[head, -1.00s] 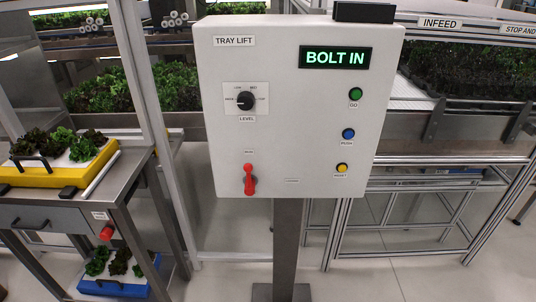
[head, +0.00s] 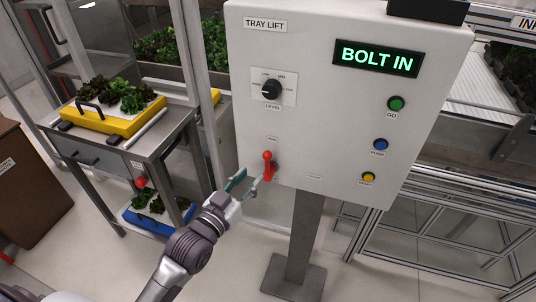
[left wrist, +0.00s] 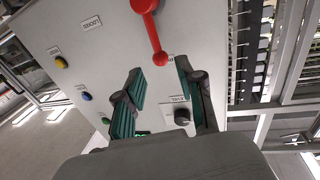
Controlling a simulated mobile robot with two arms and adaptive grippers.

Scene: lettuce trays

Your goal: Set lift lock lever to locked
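The red lift lock lever (head: 267,167) is on the lower left of the white tray lift panel (head: 330,120). Its handle points up toward a small label above it. A second small label (head: 313,176), to the lever's right, reads like LOCKED in the left wrist view (left wrist: 90,23). My left gripper (head: 248,181) is open and empty just left of and below the lever. In the left wrist view, the lever's handle (left wrist: 155,38) ends between the open fingertips (left wrist: 160,70); I cannot tell whether they touch it. My right gripper is not in view.
The panel's display (head: 377,58) reads BOLT IN. A black level knob (head: 271,90) and green, blue and yellow buttons share the panel. A grey post (head: 305,235) carries it. A steel cart (head: 150,150) with a yellow lettuce tray (head: 108,122) stands left.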

